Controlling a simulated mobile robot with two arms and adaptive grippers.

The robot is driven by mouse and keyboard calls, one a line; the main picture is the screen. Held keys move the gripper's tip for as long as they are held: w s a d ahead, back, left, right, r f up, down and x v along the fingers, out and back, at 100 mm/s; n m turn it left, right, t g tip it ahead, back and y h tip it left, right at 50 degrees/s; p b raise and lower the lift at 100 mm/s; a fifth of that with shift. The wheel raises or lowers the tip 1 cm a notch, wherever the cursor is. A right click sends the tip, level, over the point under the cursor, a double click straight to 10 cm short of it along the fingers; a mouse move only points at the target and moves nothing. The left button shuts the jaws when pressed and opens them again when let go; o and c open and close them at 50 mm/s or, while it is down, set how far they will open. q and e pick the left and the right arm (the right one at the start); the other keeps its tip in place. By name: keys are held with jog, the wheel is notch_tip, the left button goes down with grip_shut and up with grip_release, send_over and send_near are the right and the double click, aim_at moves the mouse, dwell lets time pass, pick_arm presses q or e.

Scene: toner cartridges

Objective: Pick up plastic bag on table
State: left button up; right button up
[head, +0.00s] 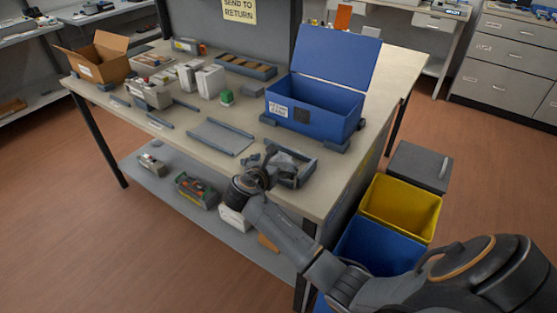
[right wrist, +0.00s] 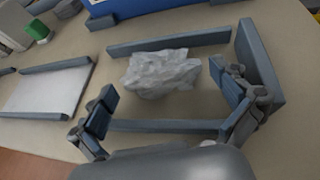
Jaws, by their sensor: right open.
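The plastic bag (right wrist: 162,73) is a crumpled, pale grey-white lump in the right wrist view. It lies on the table inside a space framed by low grey bars (right wrist: 180,44). My right gripper (right wrist: 168,102) is open, with one finger to the left and one to the right of the bag's near side. The bag is not between closed pads and nothing is held. In the head view my right gripper (head: 282,160) is over the framed space near the table's front right edge and hides most of what lies there. My left gripper is not in view.
An open blue box (head: 310,108) stands behind the framed space. A flat grey tray (head: 220,137) lies to the left. A cardboard box (head: 98,58) and small cartons stand farther left. Yellow (head: 400,208) and blue (head: 375,245) bins stand on the floor right of the table (head: 180,122).

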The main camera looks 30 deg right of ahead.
jog(key=shift+w+d+f, duration=0.25)
jog(key=shift+w+d, duration=0.1)
jog(key=shift+d, duration=0.15)
jog(key=c, duration=0.5)
jog(key=shift+o, duration=0.2)
jog(key=shift+r, duration=0.1)
